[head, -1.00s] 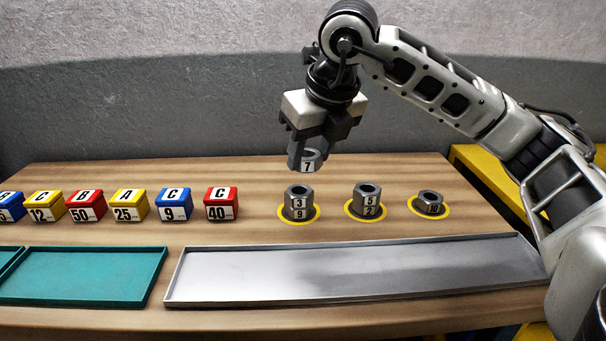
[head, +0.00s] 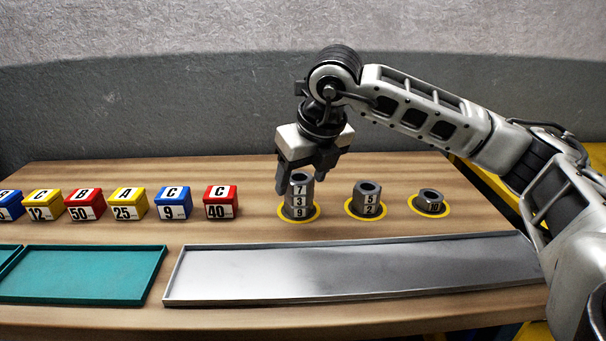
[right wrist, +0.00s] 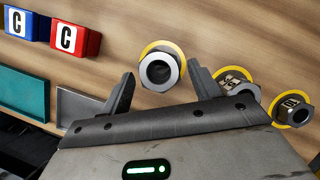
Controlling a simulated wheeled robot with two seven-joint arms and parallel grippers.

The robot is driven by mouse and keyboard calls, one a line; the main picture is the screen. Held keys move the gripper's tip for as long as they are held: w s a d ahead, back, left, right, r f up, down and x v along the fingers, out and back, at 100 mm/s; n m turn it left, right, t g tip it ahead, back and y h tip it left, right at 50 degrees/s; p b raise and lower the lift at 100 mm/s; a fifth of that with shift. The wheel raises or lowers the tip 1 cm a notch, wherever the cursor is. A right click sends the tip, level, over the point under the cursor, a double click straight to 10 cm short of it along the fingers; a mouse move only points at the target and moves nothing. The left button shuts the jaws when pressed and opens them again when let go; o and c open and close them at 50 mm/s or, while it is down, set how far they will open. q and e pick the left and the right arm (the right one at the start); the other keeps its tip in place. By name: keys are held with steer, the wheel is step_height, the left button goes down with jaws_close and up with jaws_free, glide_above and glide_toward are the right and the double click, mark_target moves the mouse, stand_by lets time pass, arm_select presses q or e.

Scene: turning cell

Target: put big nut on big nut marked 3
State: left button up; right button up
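The big nut marked 7 (head: 300,190) sits on top of the big nut marked 3 (head: 299,202), which rests on a nut marked 9 (head: 299,213). The stack stands upright in a yellow ring on the table. My right gripper (head: 304,179) is just above and behind the stack. Its fingers are spread apart, and the nut marked 7 shows free of them. In the right wrist view, the top of the stack (right wrist: 160,71) lies between the open fingers, with space at both sides. My left gripper is out of view.
To the right stand a stack of nuts marked 5 and 2 (head: 367,200) and a single low nut (head: 431,201), each in a yellow ring. Several coloured blocks line the left. A grey tray (head: 350,290) and a teal tray (head: 80,294) lie in front.

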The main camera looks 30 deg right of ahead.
steer(key=shift+r, duration=0.25)
steer(key=p+v, duration=0.1)
steer(key=v, duration=1.1)
